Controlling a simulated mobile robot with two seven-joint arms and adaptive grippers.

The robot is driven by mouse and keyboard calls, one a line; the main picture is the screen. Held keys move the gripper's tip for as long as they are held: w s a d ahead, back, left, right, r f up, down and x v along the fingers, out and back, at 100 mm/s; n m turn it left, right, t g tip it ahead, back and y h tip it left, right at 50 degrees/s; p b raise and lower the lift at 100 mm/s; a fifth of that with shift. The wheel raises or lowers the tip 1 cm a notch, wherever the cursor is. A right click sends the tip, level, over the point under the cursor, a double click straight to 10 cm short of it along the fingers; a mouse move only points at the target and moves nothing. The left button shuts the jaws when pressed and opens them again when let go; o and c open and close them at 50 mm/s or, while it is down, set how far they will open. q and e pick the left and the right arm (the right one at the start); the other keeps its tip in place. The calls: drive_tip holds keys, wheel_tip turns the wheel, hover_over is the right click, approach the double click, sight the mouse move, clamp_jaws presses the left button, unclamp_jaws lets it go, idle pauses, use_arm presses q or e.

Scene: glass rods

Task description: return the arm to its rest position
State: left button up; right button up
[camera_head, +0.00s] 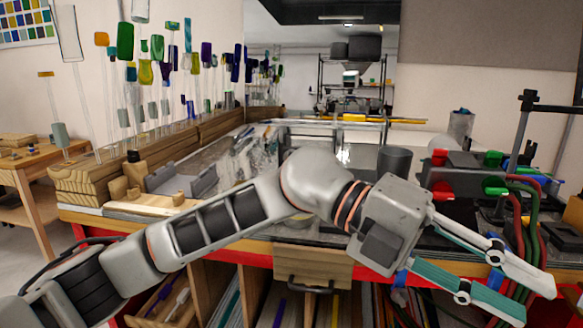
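My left arm comes in from the lower left and reaches across the front of the workbench (330,245). My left gripper (535,303) is at the lower right, in front of the bench's right part. My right gripper is not in view. Glass rods with coloured ends (125,42) stand upright in wooden racks (75,185) at the left and back left, apart from the gripper.
A torch block with red and green knobs (465,165) and red and green hoses (522,225) stands close behind the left gripper. A dark cup (394,160) stands behind the arm. A drawer (313,268) and shelves with rods lie below the bench top. A wooden side table (30,160) stands left.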

use_arm(q)
drive_tip(key=w+a+n+t+h, duration=0.6)
drive_tip(key=w+n+t+h, duration=0.1)
drive_tip(key=w+n+h, duration=0.45)
drive_tip(key=w+a+f+n+t+y, duration=0.45)
drive_tip(key=a+f+n+t, duration=0.25)
drive_tip(key=f+n+t, duration=0.2)
drive_tip(key=w+a+f+n+t+y, duration=0.4)
drive_tip(key=w+a+f+n+t, duration=0.2)
drive_tip(key=f+n+t, duration=0.3)
drive_tip(key=s+a+f+n+y, duration=0.1)
drive_tip(key=a+f+n+y, duration=0.6)
drive_tip(key=f, duration=0.6)
drive_tip(key=s+a+f+g+y, duration=0.2)
drive_tip(key=s+a+f, duration=0.3)
drive_tip(key=f, duration=0.3)
drive_tip(key=s+a+f+n+g+y, duration=0.1)
drive_tip(key=s+a+f+g+y, duration=0.1)
drive_tip(key=s+a+f, duration=0.4)
drive_tip(key=s+a+f+n+g+y, duration=0.1)
drive_tip(key=s+a+f+g+y, duration=0.1)
drive_tip(key=s+a+f, duration=0.3)
drive_tip(key=s+f, duration=0.4)
drive_tip(key=f, duration=0.3)
drive_tip(key=shift+a+p, duration=0.3)
drive_tip(key=shift+p, duration=0.1)
drive_tip(key=shift+s+n, duration=0.1)
drive_tip(key=shift+n, duration=0.15)
